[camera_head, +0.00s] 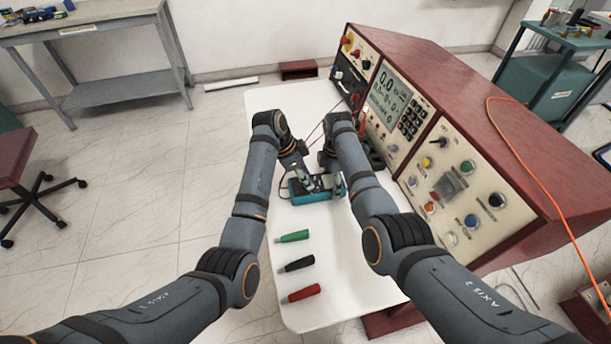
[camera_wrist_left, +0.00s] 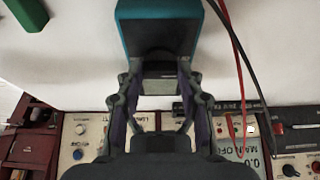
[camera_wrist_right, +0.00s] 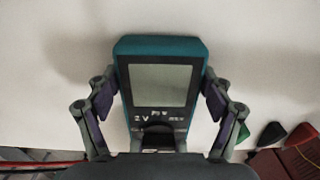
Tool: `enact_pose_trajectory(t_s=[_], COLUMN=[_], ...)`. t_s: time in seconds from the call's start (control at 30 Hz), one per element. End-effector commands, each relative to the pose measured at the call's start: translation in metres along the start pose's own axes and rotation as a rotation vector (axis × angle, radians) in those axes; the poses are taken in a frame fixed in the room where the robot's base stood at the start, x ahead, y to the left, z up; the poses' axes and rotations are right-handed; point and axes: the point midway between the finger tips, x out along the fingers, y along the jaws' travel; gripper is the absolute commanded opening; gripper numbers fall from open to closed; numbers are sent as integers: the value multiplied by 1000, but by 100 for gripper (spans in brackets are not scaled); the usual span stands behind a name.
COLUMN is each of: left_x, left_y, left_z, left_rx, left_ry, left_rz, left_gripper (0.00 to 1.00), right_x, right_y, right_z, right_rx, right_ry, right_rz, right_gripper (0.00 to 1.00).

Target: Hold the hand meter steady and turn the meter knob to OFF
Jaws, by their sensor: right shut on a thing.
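The teal hand meter (camera_head: 325,193) lies on the white table, with its dark end and grey screen facing the right wrist camera (camera_wrist_right: 162,84). My right gripper (camera_wrist_right: 160,100) is shut on the meter's body, one finger on each side. In the left wrist view the teal meter (camera_wrist_left: 157,32) is at the top, in front of my left gripper (camera_wrist_left: 158,82). The left fingers are apart, one on each side of a dark grey block-like part. I cannot tell whether that part is the knob. The knob's pointer and marks are not readable.
Green (camera_head: 295,236), black (camera_head: 297,263) and red (camera_head: 301,293) handles lie on the white table (camera_head: 335,270) in front of the meter. The red-sided instrument console (camera_head: 440,110) stands along the right. Thin red and black leads (camera_wrist_left: 235,45) run near my left gripper.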

Motion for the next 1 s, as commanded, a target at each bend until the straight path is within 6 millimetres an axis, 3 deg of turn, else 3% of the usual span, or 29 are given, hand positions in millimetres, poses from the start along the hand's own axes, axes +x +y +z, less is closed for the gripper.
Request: enact_pose_trajectory(t_s=[0.03, 0.17, 0.47, 0.57, 0.8, 1.0], left_x=[0, 0, -1, -11, -56, -74], left_y=[0, 0, 0, -1, -2, 0], left_z=[1, 0, 0, 0, 0, 0], left_rx=[-2, -1, 0, 0, 0, 0], left_ry=[-1, -1, 0, 1, 0, 0], left_rz=[-1, -1, -1, -4, -5, -1], left_gripper=[42, 60, 60, 60, 60, 60], right_x=[0, 0, 0, 0, 0, 0], right_y=[0, 0, 0, 0, 0, 0], right_z=[0, 0, 0, 0, 0, 0], right_rx=[1, 1, 0, 0, 0, 0], right_ry=[1, 1, 0, 0, 0, 0], right_rz=[-2, -1, -1, -1, 0, 0], right_gripper=[31, 31, 31, 31, 31, 31])
